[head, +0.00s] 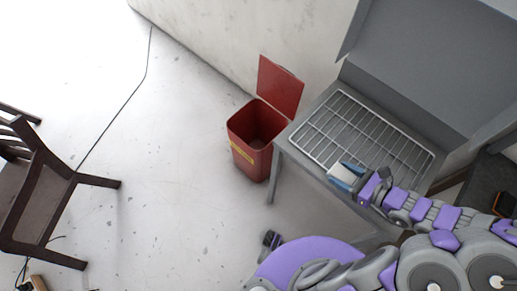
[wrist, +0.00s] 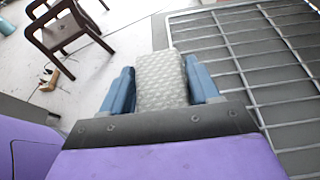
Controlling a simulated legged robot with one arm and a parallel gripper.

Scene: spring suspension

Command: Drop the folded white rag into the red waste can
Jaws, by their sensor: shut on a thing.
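The folded white rag (wrist: 161,82) is between the two blue fingers of my gripper (wrist: 160,90), which is shut on it. In the head view the rag (head: 341,173) and my gripper (head: 347,177) show over the front edge of the grey table with the wire rack. The red waste can (head: 249,150) stands on the floor to the left of the table, with its lid (head: 281,87) raised at the back and a yellow label on its front. Its opening faces up. The rag is to the right of the can, apart from it.
A wire rack (head: 322,126) lies on the grey table, with a grey raised panel (head: 405,95) behind it. A dark wooden chair (head: 40,190) stands at far left. A black cable runs across the floor. The floor between chair and can is clear.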

